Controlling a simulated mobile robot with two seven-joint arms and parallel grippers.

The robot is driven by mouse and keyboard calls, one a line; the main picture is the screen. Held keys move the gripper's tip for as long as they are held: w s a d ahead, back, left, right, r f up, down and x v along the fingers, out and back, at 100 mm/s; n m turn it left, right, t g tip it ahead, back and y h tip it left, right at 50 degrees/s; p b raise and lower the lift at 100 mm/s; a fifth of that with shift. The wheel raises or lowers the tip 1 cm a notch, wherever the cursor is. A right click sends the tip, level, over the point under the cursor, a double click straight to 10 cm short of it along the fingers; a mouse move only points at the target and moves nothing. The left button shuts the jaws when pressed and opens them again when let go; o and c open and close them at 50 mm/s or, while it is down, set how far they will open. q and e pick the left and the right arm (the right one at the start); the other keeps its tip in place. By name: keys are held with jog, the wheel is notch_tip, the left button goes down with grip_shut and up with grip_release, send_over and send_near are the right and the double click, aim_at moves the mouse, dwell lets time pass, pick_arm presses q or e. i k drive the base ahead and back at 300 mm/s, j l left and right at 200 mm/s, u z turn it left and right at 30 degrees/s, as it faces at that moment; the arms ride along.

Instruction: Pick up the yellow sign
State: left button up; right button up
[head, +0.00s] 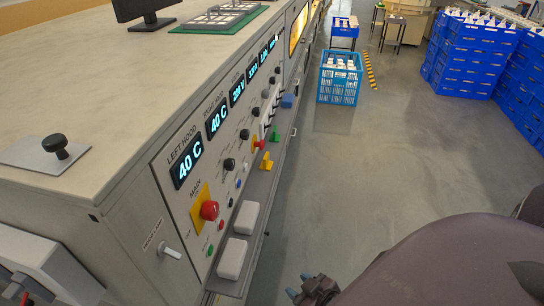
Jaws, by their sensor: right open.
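A small yellow piece (265,161), the likeliest match for the yellow sign, stands on the narrow ledge along the front of the grey control cabinet. It is too small for me to read any marking on it. A green piece (275,136) and a blue piece (287,101) stand farther along the same ledge. My right gripper (304,289) shows at the bottom edge, open and apart from the yellow piece, lower and nearer to me. Its fingers are partly cut off by the frame. My left gripper is not in view.
The cabinet front (185,215) has knobs, displays and a red button (209,210) on a yellow plate. Two white blocks (233,258) sit on the near ledge. A blue crate (340,78) and stacked blue crates (473,55) stand beyond. The grey floor to the right is open.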

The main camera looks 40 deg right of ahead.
aim_at(266, 164)
jog(key=l, duration=0.8)
jog(key=i+l, duration=0.15)
jog(key=l, duration=0.6)
